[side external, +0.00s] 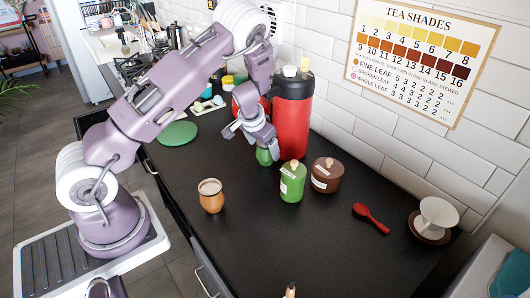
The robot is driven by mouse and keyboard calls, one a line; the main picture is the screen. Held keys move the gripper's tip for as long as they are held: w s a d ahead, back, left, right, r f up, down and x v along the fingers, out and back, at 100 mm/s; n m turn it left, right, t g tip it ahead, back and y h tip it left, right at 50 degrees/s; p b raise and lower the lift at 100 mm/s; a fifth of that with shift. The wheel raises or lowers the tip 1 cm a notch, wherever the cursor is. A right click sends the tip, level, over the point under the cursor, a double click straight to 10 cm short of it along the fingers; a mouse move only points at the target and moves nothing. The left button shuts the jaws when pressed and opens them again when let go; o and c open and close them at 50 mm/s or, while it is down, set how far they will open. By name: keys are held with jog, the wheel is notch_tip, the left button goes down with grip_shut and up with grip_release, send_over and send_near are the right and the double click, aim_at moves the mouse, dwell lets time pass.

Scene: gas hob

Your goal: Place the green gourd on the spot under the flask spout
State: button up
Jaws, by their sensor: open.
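My gripper (256,138) is open and points down, left of the red flask. A small green object (264,156), likely the green gourd, stands just below the fingers. Its upper part is hidden by them, and I cannot tell whether they surround or touch it. The red flask (293,122) with a black top stands upright just to the right, near the wall.
A green lidded canister (291,184) and a brown one (326,176) stand in front of the flask. An orange-brown cup (211,197) stands nearer my base. The front counter is mostly clear.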

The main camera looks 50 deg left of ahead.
jog(key=v, duration=0.8)
jog(key=s+d+r+n+t+y, duration=0.1)
jog(key=s+r+t, duration=0.1)
jog(key=r, duration=0.7)
jog(key=s+d+r+n+t+y, duration=0.1)
jog(key=s+d+r+t, duration=0.1)
jog(key=r, duration=0.7)
jog(key=s+d+r+m+g+h, duration=0.1)
jog(key=s+d+m+h, duration=0.1)
jog(key=s+d, duration=0.5)
jog(key=s+d+r+m+g+h, duration=0.1)
jog(key=s+d, duration=0.7)
jog(key=s, duration=0.8)
jog(key=shift+s+d+r+m+g+h, duration=0.2)
jog(key=shift+d+r+m+g+h, duration=0.1)
jog(key=shift+r+m+h, duration=0.25)
jog(key=shift+a+r, duration=0.1)
